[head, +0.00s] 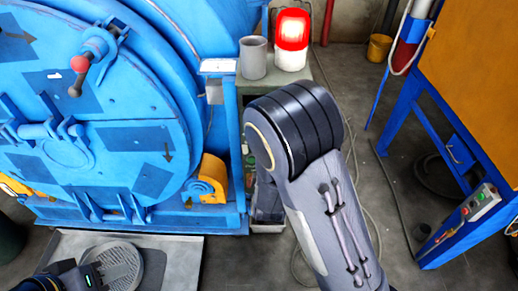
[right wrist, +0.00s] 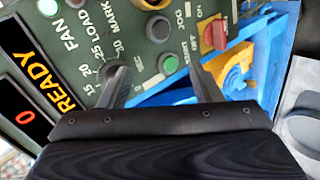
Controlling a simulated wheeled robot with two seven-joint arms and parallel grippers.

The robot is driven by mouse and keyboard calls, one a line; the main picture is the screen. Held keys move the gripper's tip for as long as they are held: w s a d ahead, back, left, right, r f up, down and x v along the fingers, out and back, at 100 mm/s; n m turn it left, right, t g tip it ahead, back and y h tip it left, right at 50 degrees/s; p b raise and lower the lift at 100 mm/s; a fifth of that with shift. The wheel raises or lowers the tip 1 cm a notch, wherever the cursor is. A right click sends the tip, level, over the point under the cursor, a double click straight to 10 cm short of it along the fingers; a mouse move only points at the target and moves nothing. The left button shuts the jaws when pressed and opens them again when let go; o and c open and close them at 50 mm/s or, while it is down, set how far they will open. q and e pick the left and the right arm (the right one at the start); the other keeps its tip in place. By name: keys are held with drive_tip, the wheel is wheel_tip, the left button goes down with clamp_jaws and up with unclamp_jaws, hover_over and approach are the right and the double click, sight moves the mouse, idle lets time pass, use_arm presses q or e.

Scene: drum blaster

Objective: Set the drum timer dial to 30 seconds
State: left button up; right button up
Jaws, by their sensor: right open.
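The timer dial (right wrist: 109,72) is a small dark knob on the grey-green control panel (right wrist: 134,48). Printed numbers 15, 20, 25 and 30 run beside it; its pointer is too hidden to read. In the right wrist view, my right gripper (right wrist: 158,70) is open, with one finger close to the dial and partly covering it. I cannot tell whether they touch. Nothing is between the fingers. In the head view, my right arm hides most of the panel. My left gripper (head: 92,274) is at the lower left, cut by the frame edge, and its opening is unclear.
The big blue drum blaster (head: 120,140) fills the left. A red beacon (head: 292,30) and a grey cup (head: 253,58) stand on the cabinet top. The panel also has a red switch (right wrist: 215,36), a green button (right wrist: 168,63) and a READY display (right wrist: 40,75).

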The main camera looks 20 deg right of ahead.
drive_tip(key=w+r+n+t+h, duration=0.1)
drive_tip(key=w+r+n+t, duration=0.1)
drive_tip(key=w+n+t, duration=0.4)
drive_tip(key=w+n, duration=0.3)
drive_tip(key=shift+w+r+h, duration=0.15)
drive_tip(key=shift+w+h, duration=0.15)
drive_tip(key=shift+h, duration=0.1)
drive_tip(key=shift+c, duration=0.5)
drive_tip(key=c, duration=0.9)
